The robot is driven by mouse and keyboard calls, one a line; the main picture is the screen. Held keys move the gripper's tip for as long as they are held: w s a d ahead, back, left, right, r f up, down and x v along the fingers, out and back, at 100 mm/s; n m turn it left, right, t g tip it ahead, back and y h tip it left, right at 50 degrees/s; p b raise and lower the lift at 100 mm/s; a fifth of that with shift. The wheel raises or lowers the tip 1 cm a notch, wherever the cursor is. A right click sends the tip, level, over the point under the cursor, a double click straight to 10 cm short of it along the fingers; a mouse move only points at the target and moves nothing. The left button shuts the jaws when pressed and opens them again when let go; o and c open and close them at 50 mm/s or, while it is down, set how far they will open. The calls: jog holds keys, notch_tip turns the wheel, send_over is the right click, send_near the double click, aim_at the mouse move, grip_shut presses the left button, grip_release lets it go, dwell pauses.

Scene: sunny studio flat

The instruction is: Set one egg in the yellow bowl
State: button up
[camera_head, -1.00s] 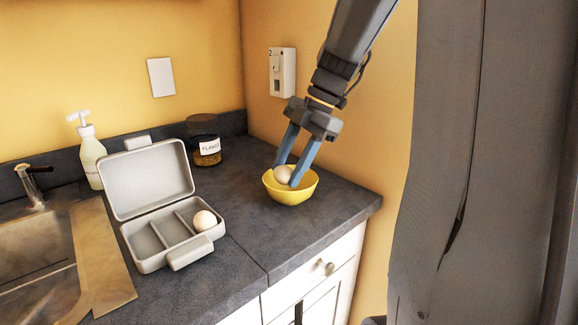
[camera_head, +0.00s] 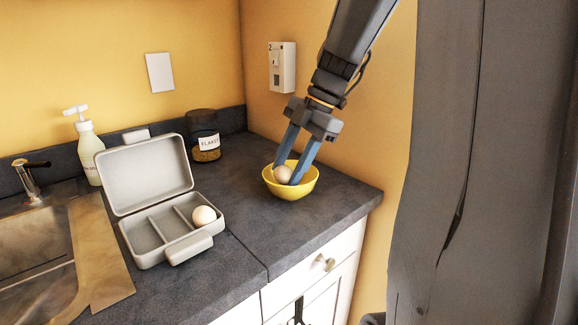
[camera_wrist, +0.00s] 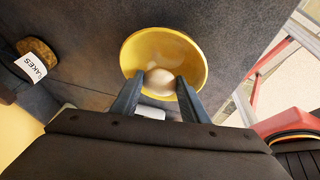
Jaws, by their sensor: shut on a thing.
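The yellow bowl (camera_head: 291,187) stands on the dark countertop near its right end. My gripper (camera_head: 284,177) reaches down into the bowl, its two blue-grey fingers shut on a pale egg (camera_head: 282,174) low inside the rim. In the wrist view the egg (camera_wrist: 158,82) sits between the fingertips, with the bowl (camera_wrist: 190,52) around it. I cannot tell whether the egg touches the bowl's bottom. A second egg (camera_head: 204,216) lies in the right compartment of the open grey egg box (camera_head: 146,240), left of the bowl.
A jar labelled flakes (camera_head: 205,148) and a soap bottle (camera_head: 89,152) stand behind the egg box. The sink (camera_head: 35,245) is at the far left. The wall is close behind the bowl, and bare counter lies in front of it.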

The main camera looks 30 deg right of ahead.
jog(key=shift+f, duration=0.4)
dwell(0.3)
jog(key=o, duration=1.1)
jog(key=shift+b+v, duration=0.3)
jog(key=shift+v, duration=3.65)
